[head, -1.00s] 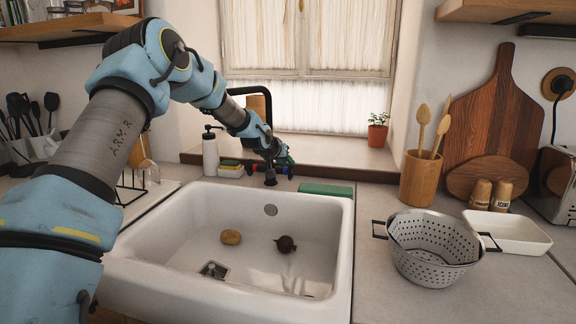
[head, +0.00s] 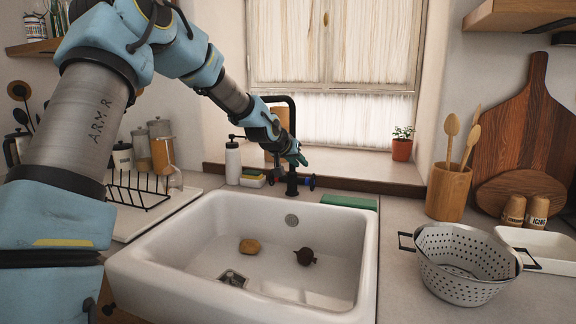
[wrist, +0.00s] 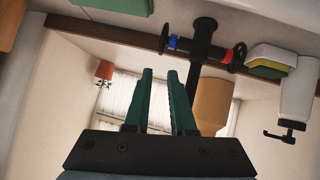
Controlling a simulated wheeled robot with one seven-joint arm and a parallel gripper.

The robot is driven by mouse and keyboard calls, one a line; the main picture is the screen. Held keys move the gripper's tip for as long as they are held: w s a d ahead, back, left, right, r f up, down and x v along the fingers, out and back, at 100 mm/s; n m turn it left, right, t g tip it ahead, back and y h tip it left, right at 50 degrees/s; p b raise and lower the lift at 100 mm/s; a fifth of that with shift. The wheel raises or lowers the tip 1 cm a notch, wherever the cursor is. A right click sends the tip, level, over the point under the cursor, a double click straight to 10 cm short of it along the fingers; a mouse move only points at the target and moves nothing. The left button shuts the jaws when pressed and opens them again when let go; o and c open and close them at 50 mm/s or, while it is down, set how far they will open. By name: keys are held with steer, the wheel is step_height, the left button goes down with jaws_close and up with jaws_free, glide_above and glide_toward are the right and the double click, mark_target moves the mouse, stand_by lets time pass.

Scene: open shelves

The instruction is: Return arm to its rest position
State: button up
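My arm reaches across the left of the head view to the back of the sink. My gripper (head: 298,159) is just above the black faucet's (head: 291,183) base in that picture; I cannot tell whether they touch. In the wrist view, my gripper's two green fingers (wrist: 160,72) stand a little apart, with the window showing between them and nothing held. The faucet (wrist: 206,45), with its red and blue marked handles, shows beyond the fingers there.
The white sink (head: 140,262) holds a potato (head: 250,246) and a dark round vegetable (head: 305,256). A black rack (head: 140,190) is at left, a metal colander (head: 465,265) at right. A potted plant (head: 402,145) sits on the sill.

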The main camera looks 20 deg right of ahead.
steer(key=s+a+f+n+g+y, duration=0.1)
steer(key=s+a+f+n+y, duration=0.2)
steer(key=a, duration=0.9)
steer(key=s+a+f+g+y, duration=0.15)
steer(key=s+a, duration=0.35)
steer(key=a, duration=0.7)
steer(key=s+a+f+n+y, duration=0.25)
steer(key=s+a, duration=0.25)
steer(key=a, duration=0.7)
steer(key=s+a+f+n+g+y, duration=0.1)
steer(key=s+a+f+g, duration=0.1)
steer(key=s+a, duration=0.7)
steer(key=shift+s+a+n+y, duration=0.3)
steer(key=shift+s+n, duration=0.05)
steer(key=shift+s, duration=0.65)
